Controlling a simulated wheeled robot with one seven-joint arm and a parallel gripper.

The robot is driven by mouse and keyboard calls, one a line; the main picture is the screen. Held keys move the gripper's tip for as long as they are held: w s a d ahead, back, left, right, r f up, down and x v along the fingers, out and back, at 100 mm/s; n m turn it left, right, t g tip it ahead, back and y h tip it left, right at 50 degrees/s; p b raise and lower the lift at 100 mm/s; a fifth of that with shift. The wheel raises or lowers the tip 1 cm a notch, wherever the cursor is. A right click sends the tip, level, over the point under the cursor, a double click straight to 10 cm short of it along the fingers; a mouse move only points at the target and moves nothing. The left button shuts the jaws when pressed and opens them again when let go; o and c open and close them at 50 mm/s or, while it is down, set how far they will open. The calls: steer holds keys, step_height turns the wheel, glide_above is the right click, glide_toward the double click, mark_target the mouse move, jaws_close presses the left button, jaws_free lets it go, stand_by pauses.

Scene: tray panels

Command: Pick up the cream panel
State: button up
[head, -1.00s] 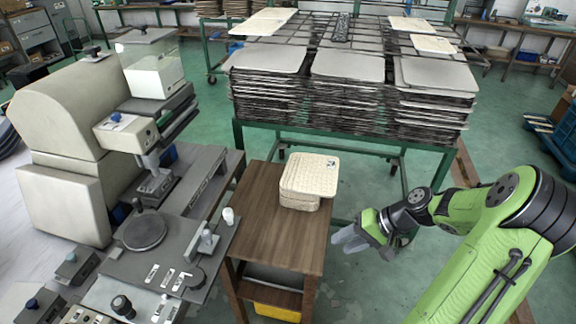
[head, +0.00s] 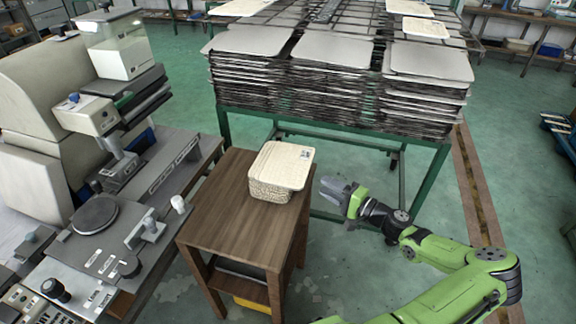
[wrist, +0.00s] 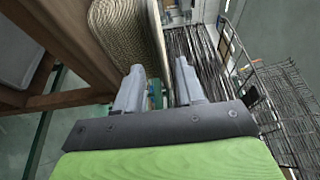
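The cream panel (head: 282,163) lies flat on a pale, rough-sided block or stack (head: 268,191) on a small wooden stand. It has a small dark mark near its far right corner. My gripper (head: 338,188) is just right of the stand in the head view, pointing left toward the panel and apart from it. In the wrist view my gripper (wrist: 158,84) is open and empty. The light panel edge (wrist: 157,35) shows ahead, roughly in line with the gap between the fingers, beside the textured side of the stack (wrist: 122,40).
The wooden stand (head: 218,219) has a lower shelf. Behind it, a green-framed rack (head: 330,128) carries tall piles of grey panels (head: 334,48). A beige machine (head: 30,97) with a grey work table stands left. Green floor is open at right.

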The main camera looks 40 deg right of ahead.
steer(key=b+x, duration=0.1)
steer(key=x, duration=0.4)
steer(key=shift+w+a+f, duration=0.1)
steer(key=shift+w, duration=0.3)
steer(key=shift+s, duration=0.1)
jaws_close()
